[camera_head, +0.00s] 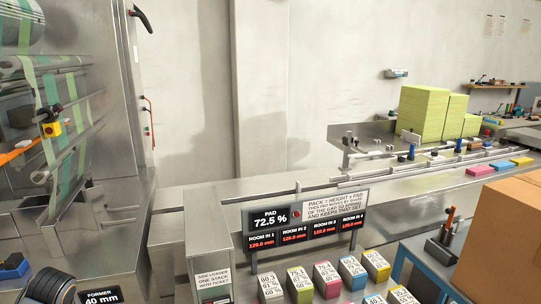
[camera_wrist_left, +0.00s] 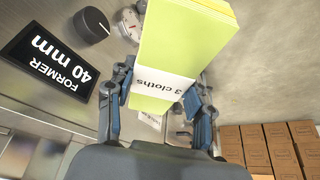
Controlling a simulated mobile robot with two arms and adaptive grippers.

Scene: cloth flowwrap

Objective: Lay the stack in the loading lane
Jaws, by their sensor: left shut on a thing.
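In the left wrist view, my left gripper (camera_wrist_left: 158,108) is shut on a yellow-green cloth stack (camera_wrist_left: 185,45). A white band (camera_wrist_left: 163,84) printed "3 cloths" wraps the stack. The blue fingers are on either side of it, and the stack's far end runs out of the top of the picture. Neither gripper shows in the head view. A metal box (camera_head: 210,245) there is marked "side loader, one stack with ticket". I cannot tell which surface is the loading lane.
A "FORMER 40 mm" display (camera_wrist_left: 58,55) and a dark knob (camera_wrist_left: 91,25) are left of the held stack. Several brown boxes (camera_wrist_left: 265,145) are at lower right. In the head view, a "PAD 72.5 %" panel (camera_head: 270,218) stands behind several numbered blocks (camera_head: 326,279).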

